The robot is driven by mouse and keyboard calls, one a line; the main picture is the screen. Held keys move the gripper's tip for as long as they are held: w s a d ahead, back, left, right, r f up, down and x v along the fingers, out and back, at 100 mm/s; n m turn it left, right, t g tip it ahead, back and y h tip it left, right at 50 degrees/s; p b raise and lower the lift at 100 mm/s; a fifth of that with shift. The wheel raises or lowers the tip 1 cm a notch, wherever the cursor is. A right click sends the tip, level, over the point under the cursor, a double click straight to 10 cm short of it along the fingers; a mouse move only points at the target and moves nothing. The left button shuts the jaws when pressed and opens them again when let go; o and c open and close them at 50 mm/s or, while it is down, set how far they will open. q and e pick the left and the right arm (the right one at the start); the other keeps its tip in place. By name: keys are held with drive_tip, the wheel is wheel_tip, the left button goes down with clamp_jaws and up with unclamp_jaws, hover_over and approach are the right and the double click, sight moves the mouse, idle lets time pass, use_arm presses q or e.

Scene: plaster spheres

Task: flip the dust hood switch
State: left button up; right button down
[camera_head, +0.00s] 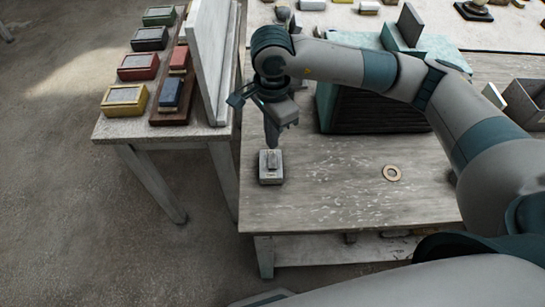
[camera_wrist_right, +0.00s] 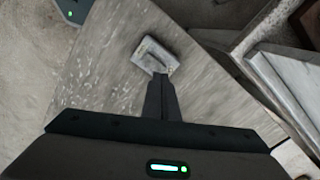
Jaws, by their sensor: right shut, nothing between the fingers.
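A small grey switch box (camera_head: 271,176) with a raised part on its top stands near the left edge of the wooden table (camera_head: 320,205). It also shows in the right wrist view (camera_wrist_right: 157,57), just beyond my fingertips. My right gripper (camera_head: 272,145) points down over the box, its shut fingers empty and at or just above the raised part. I cannot tell whether they touch it. The shut fingers show in the right wrist view (camera_wrist_right: 160,80). The lever's exact position is too small to tell. My left gripper does not show.
A tan ring (camera_head: 392,173) lies on the table to the right of the box. To the left, a second table (camera_head: 160,132) holds several coloured boxes and a leaning white panel (camera_head: 207,60). The table's front is mostly clear.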

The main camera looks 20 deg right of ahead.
drive_tip(key=shift+r, duration=1.1)
drive_tip(key=shift+r+p, duration=0.1)
drive_tip(key=shift+p, duration=0.2)
